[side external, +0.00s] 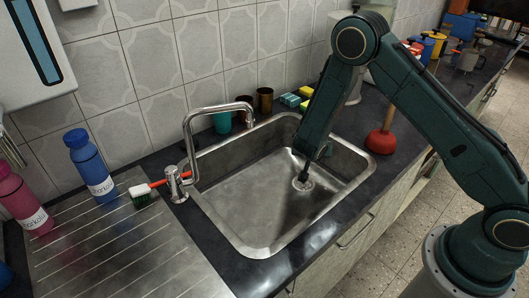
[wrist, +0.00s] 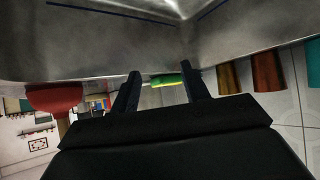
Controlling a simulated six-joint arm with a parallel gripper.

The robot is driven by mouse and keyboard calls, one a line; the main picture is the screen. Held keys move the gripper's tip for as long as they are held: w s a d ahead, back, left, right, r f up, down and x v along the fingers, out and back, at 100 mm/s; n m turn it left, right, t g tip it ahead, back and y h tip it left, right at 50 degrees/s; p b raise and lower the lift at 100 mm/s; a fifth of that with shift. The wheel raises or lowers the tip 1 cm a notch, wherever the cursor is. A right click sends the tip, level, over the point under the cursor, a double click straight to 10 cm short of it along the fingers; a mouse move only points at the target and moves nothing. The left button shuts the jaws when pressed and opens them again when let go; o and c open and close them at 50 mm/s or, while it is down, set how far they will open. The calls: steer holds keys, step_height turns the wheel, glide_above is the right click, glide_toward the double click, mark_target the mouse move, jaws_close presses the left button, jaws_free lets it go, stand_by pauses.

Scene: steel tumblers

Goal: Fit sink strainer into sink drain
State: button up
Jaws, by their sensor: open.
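The steel sink (side external: 235,205) is set in the dark counter. The sink drain (side external: 303,184) shows as a small bright round metal fitting in its floor. I cannot pick out the strainer as a separate piece, nor tell whether it sits in the drain. My gripper (side external: 308,163) reaches down into the basin just above the drain; its fingertips are small and dark there. In the wrist view my gripper (wrist: 160,85) has its two black fingers apart, with nothing held between them. The drain does not show in the wrist view.
A curved tap (side external: 186,145) stands at the sink's left. A red plunger (side external: 381,142) stands on the right counter. Sponges (side external: 290,100) and cups (side external: 264,100) line the back. A brush (side external: 142,195) and blue bottle (side external: 90,165) are at left. The basin's left floor is clear.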

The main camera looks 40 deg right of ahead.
steer(key=s+a+r+n+y, duration=0.1)
steer(key=s+r, duration=0.2)
steer(key=r, duration=0.4)
steer(key=s+a+r+g+y, duration=0.1)
steer(key=s+r+y, duration=0.1)
steer(key=s+r, duration=0.35)
steer(key=s+a+r+n+y, duration=0.1)
steer(key=s+r, duration=0.1)
steer(key=r, duration=0.7)
steer(key=s+a+r+n+y, duration=0.1)
steer(key=s+a+r+n, duration=0.1)
steer(key=s, duration=0.5)
steer(key=s+a+r+n+y, duration=0.1)
steer(key=s+a+r+n, duration=0.1)
steer(key=s, duration=0.5)
steer(key=s+a+r+n+y, duration=0.1)
steer(key=s+a+r+n, duration=0.1)
steer(key=s+r, duration=0.3)
steer(key=shift+s+a+n+y, duration=0.2)
steer(key=shift+s+n+y, duration=0.2)
steer(key=shift+s+n, duration=0.5)
